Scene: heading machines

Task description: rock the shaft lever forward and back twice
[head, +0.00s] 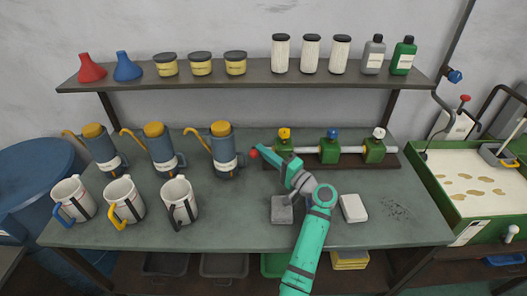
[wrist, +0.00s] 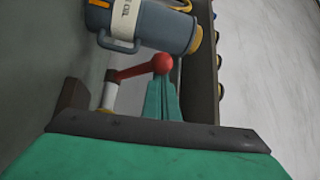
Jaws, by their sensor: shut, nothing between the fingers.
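The shaft lever shows in the head view as a red ball knob (head: 253,153) at the left end of a pale shaft (head: 307,150). The shaft runs through green blocks on a dark base at the back right of the bench. In the wrist view the red knob (wrist: 162,64) tops a red lever arm (wrist: 134,72) joined to the pale shaft end (wrist: 109,95). My gripper (head: 268,153) is shut and empty just right of the knob. In the wrist view its teal fingertips (wrist: 162,84) meet the knob's lower edge; I cannot tell whether they touch it.
The blocks carry yellow, blue and white knobs (head: 379,132). A blue-grey can (head: 226,158) stands close left of the lever. Several mugs (head: 180,203) stand front left. A grey block (head: 282,211) and a white block (head: 353,208) flank my arm. A shelf (head: 250,84) hangs above.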

